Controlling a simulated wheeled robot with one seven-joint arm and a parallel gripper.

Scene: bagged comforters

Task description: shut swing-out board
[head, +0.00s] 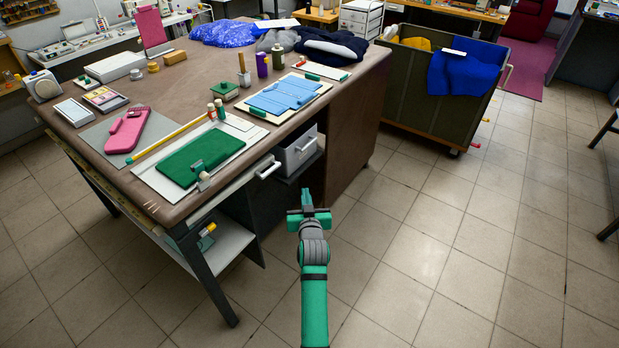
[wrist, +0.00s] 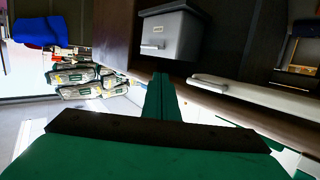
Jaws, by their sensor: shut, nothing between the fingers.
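The swing-out board looks like the pale panel (head: 238,186) jutting from under the tabletop at the table's front right, with a silvery handle (head: 268,170) at its end. In the wrist view the pale board (wrist: 265,97) runs along the right, its handle (wrist: 211,81) near its left end. My gripper (head: 308,192) is shut and empty, out in front of the table, to the right of and apart from the board. Its green fingers are together in the wrist view (wrist: 162,82). How far the board stands out is hard to tell.
A grey bin (head: 296,150) sits in the table's opening; it also shows in the wrist view (wrist: 177,45). The brown table (head: 350,85) carries tools, mats and fabric. A dark wheeled cart (head: 420,98) stands behind right. Tiled floor (head: 430,250) at right is clear.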

